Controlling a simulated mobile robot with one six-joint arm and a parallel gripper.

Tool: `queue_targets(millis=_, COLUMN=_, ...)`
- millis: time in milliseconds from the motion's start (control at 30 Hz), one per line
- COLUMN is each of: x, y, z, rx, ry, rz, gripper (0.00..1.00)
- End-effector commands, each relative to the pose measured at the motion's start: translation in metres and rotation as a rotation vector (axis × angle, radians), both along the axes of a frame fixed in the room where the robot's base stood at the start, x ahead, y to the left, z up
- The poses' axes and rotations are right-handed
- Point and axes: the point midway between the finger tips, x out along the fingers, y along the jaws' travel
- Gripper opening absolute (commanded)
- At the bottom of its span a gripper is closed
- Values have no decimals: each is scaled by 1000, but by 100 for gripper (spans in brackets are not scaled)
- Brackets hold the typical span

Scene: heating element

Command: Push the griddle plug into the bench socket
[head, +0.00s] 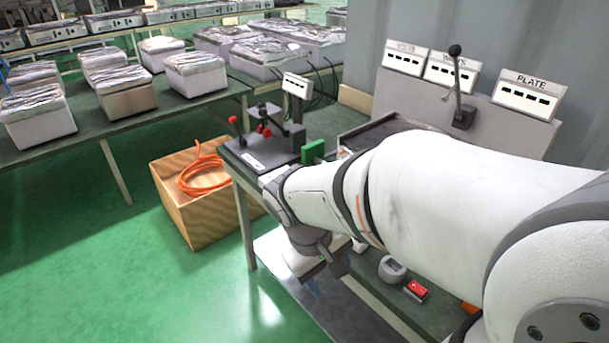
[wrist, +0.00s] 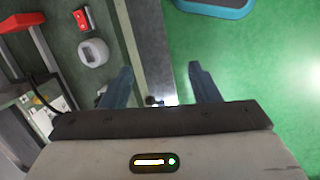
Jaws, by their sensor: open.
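My gripper (wrist: 161,86) is open in the wrist view, its two blue-grey fingers spread over the bench edge and green floor. Nothing is clearly held; a small dark item (wrist: 152,101) shows low between the fingers, too small to identify. In the head view my arm covers much of the bench (head: 446,317). A grey rounded block (head: 391,269) and a red block (head: 416,291) lie on the bench; they also show at the upper left of the wrist view, left of the fingers. I cannot pick out the griddle plug or the bench socket with certainty.
A lever fixture (head: 265,140) and green block (head: 313,152) stand on the bench's far end. A wooden box with orange hose (head: 203,190) sits on the floor. A blue-rimmed object (wrist: 215,7) shows at the wrist view's top.

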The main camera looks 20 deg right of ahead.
Motion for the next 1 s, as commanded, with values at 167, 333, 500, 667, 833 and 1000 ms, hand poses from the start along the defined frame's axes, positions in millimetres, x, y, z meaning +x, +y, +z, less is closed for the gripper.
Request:
queue_targets(millis=167, x=2, y=-54, z=-27, rx=-282, ry=326, rz=190, gripper=55)
queue_targets(millis=333, x=24, y=-96, z=-39, rx=-545, ry=586, rz=401, gripper=55)
queue_targets(millis=500, x=65, y=-122, z=-55, rx=-802, ry=795, rz=650, gripper=55)
queue_targets(millis=667, x=110, y=-127, z=-82, rx=-1014, ry=917, rz=896, gripper=55)
queue_targets(millis=833, x=142, y=-120, z=-109, rx=-1156, ry=961, rz=1085, gripper=55)
queue_targets(millis=1000, x=155, y=-116, z=-122, rx=-1214, ry=967, rz=1169, gripper=55)
